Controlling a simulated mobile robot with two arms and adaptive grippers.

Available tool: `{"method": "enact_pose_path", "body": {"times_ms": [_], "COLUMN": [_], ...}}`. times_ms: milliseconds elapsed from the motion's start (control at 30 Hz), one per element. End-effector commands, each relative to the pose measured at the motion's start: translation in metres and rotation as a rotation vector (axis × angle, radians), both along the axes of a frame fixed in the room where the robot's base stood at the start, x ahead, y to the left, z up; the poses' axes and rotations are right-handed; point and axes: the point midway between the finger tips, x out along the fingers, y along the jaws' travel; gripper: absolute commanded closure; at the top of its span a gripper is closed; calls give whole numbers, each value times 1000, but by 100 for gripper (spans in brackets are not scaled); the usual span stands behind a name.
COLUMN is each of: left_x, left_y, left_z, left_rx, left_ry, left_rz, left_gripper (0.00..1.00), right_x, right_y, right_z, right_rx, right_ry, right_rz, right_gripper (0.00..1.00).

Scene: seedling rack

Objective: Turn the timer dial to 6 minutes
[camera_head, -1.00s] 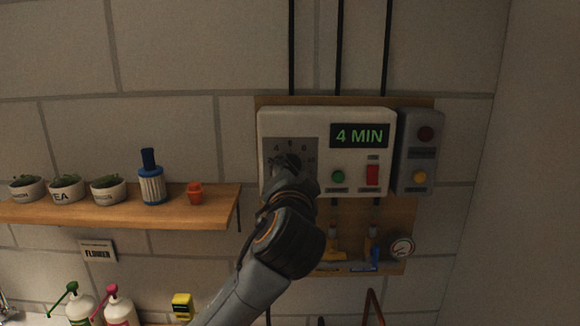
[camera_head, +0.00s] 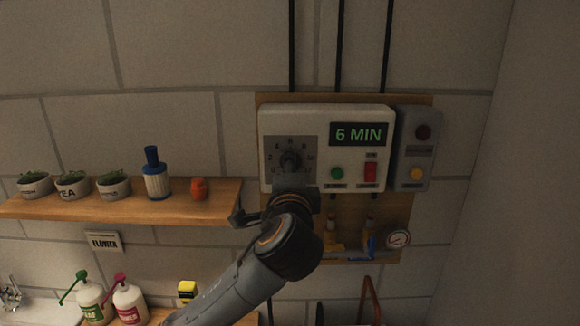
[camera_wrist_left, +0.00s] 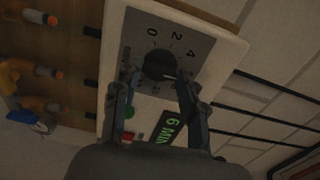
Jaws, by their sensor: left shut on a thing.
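The white timer box (camera_head: 275,120) is on a board on the wall. Its display (camera_head: 358,134) reads "6 MIN" in green, and the display also shows in the left wrist view (camera_wrist_left: 173,126). The black timer dial (camera_wrist_left: 158,64) sits on a grey numbered plate (camera_wrist_left: 187,42). My left gripper (camera_wrist_left: 160,80) is shut on the dial, with one finger on each side of it. In the head view the arm rises from below, and the gripper partly hides the lower part of the dial plate. My right gripper is not in view.
A green button (camera_head: 337,173) and a red switch (camera_head: 371,172) sit right of the dial. A grey box (camera_head: 417,150) adjoins the timer box. Left is a wooden shelf (camera_head: 120,211) with small pots and a blue-capped bottle (camera_head: 155,180).

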Motion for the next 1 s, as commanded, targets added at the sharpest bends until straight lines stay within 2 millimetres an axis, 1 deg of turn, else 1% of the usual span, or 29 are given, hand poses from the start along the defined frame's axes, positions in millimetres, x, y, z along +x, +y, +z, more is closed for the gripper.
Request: {"method": "enact_pose_path", "body": {"times_ms": [533,567,600,633,667,1000], "left_x": [0,0,0,0,0,-2], "left_y": [0,0,0,0,0,0], "left_z": [0,0,0,0,0,0], "left_rx": [22,21,21,21,21,21], "left_ry": [-1,-1,-1,-1,-1,-1], "left_rz": [1,1,1,1,1,0], "left_gripper": [90,53,45,38,36,36], "right_x": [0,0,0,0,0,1], "right_y": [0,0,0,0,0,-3], "right_z": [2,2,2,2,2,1], "right_rx": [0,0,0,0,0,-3], "right_ry": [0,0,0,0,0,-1], "right_rz": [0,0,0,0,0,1], "right_gripper": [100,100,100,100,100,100]}}
